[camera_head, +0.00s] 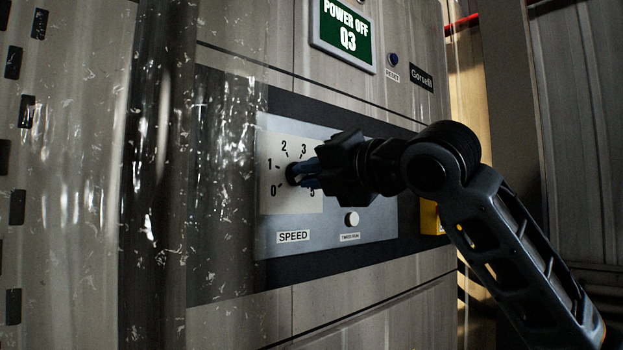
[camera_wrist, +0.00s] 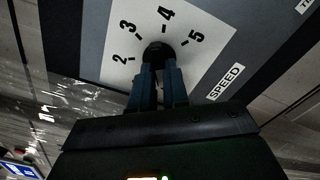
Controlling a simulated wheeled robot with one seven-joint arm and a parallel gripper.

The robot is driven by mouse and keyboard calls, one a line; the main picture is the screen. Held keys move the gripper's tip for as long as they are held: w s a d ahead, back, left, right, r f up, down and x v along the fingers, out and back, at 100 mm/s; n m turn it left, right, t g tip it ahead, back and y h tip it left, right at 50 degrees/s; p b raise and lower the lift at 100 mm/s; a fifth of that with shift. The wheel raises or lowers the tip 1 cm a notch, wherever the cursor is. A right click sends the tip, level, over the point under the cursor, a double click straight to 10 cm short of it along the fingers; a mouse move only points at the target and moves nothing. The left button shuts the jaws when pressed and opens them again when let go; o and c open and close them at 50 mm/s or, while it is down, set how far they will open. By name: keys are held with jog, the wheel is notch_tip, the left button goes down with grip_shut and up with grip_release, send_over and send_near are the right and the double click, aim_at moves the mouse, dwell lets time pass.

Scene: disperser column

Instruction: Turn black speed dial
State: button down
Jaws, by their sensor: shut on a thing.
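The black speed dial (camera_head: 292,174) sits on a white scale plate (camera_head: 285,201) marked with numbers, above a SPEED label (camera_head: 293,237). In the wrist view the dial (camera_wrist: 157,52) shows at the tips of my fingers, with 2, 3, 4 and 5 around it. My gripper (camera_head: 306,174) reaches in from the right and is shut on the dial. In the wrist view its two blue fingers (camera_wrist: 158,78) are on either side of the dial's lower part. The dial's pointer is hidden, so its setting cannot be told.
A green screen (camera_head: 347,31) above reads POWER OFF Q3. A white knob (camera_head: 351,218) sits low on the grey panel (camera_head: 375,240). A yellow part (camera_head: 430,217) shows behind my arm. A scratched clear sheet stands at left.

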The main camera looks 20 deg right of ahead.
jog(key=shift+f+n, duration=0.15)
jog(key=shift+n, duration=0.15)
jog(key=c, duration=1.1)
grip_release()
jog(key=shift+s, duration=0.15)
jog(key=v, duration=0.7)
jog(key=shift+s+d, duration=0.1)
jog(key=shift+s, duration=0.15)
